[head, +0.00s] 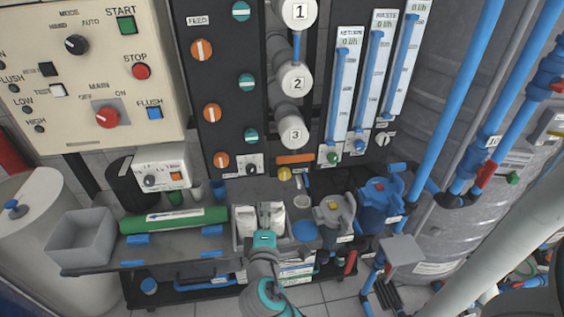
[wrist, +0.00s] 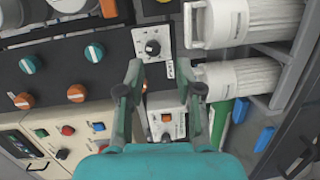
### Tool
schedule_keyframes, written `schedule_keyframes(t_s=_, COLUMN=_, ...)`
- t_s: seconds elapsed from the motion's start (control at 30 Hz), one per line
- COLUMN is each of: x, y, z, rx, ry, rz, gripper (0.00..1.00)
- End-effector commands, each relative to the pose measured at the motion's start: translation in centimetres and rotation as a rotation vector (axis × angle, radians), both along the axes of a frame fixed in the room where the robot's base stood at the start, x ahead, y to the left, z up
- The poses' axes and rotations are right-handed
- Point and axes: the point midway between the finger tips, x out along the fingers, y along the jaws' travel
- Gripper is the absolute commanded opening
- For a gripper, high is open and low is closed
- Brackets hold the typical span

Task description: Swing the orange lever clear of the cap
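The orange lever (head: 295,159) shows in the head view as a short, nearly level bar just below the white cap (head: 295,135) marked 3, at the low end of a grey vessel. Whether it touches the cap I cannot tell. My gripper (head: 268,209) is below and left of the lever in the head view, above a pale tray. In the wrist view my gripper (wrist: 160,90) has its two fingers spread apart with nothing between them. I cannot make out the lever in the wrist view.
Caps 2 (head: 294,83) and 1 (head: 299,12) are above. A yellow knob (head: 285,173) is just under the lever. A knob panel (head: 222,80) stands left, flow meters (head: 345,95) right. A grey pump (head: 333,213) and blue pump (head: 380,202) sit right of my gripper.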

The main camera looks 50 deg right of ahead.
Motion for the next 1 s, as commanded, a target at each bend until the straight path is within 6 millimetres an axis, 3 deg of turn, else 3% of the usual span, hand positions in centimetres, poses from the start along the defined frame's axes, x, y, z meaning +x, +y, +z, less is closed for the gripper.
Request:
schedule_keyframes(t_s=0.1, x=1.1, y=-2.5, z=3.2, rx=-0.059, ry=-0.003, rz=-0.114, gripper=0.35)
schedule_keyframes(t_s=0.3, x=1.5, y=-4.7, z=6.0, rx=-0.107, ry=0.002, rz=-0.223, gripper=0.35)
schedule_keyframes(t_s=0.57, x=2.2, y=-6.5, z=6.4, rx=-0.114, ry=0.005, rz=-0.245, gripper=0.35)
schedule_keyframes(t_s=1.0, x=5.5, y=-13.0, z=6.4, rx=-0.112, ry=0.004, rz=-0.242, gripper=0.35)
